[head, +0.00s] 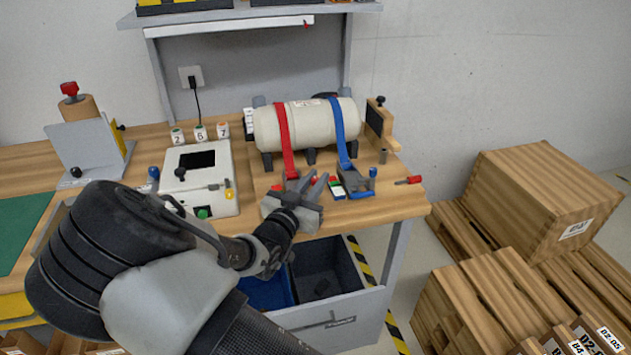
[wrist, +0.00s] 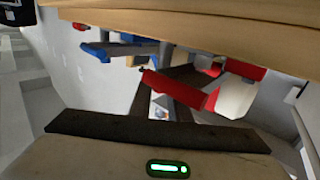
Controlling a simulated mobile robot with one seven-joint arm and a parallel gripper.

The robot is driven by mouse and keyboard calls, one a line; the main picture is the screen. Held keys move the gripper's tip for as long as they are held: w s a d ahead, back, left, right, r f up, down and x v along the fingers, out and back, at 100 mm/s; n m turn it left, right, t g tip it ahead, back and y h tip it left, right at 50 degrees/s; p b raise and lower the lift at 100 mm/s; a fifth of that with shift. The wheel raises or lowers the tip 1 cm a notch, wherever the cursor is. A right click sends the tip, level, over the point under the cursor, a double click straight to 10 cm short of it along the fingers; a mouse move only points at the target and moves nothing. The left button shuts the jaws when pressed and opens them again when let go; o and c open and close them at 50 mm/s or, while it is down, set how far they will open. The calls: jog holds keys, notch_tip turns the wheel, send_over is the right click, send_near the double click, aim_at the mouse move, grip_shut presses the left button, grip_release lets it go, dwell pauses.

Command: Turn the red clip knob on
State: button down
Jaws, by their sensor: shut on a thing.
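A pale tank (head: 308,124) lies on the wooden bench with a red strap (head: 284,140) and a blue strap (head: 346,132) over it. My gripper (head: 312,180) is at the lower end of the red strap, near the bench's front edge. In the wrist view, a red bar-shaped part (wrist: 178,89) lies across my dark fingers, and my gripper is shut on it. It looks like the red clip knob. My gripper hides most of the red clip in the head view, so I cannot tell the knob's exact angle.
A red-handled tool (head: 409,181) lies at the right edge. A white box (head: 198,178) stands left. Open bins (head: 318,285) sit below.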

jog(key=n+y, duration=0.1)
jog(key=y, duration=0.1)
jog(key=n+t+y+b, duration=0.1)
jog(key=y, duration=0.1)
jog(key=n+y+b, duration=0.1)
jog(key=shift+d+f+n+t+y, duration=0.2)
jog(key=shift+f+n+t+y, duration=0.1)
jog(key=shift+n+y, duration=0.1)
jog(key=n+y+b, duration=0.1)
jog(key=y, duration=0.1)
jog(key=n+y+b, duration=0.2)
jog(key=y, duration=0.1)
jog(key=shift+d+r+n+y, duration=0.1)
jog(key=shift+n+y, duration=0.2)
jog(key=n+g+y+b, duration=0.2)
jog(key=n+y+b, duration=0.1)
jog(key=y, duration=0.2)
jog(key=shift+r, duration=0.1)
jog(key=shift+a+r+n+g+y+b, duration=0.1)
jog(key=shift+a+n+g+y+b, duration=0.1)
jog(key=shift+n+g+y+b, duration=0.9)
jog(key=shift+a+n+g+y, duration=0.1)
jog(key=shift+n+g+y, duration=0.35)
jog(key=shift+y, duration=0.25)
jog(key=c, duration=1.7)
grip_release()
jog(key=shift+o, duration=0.2)
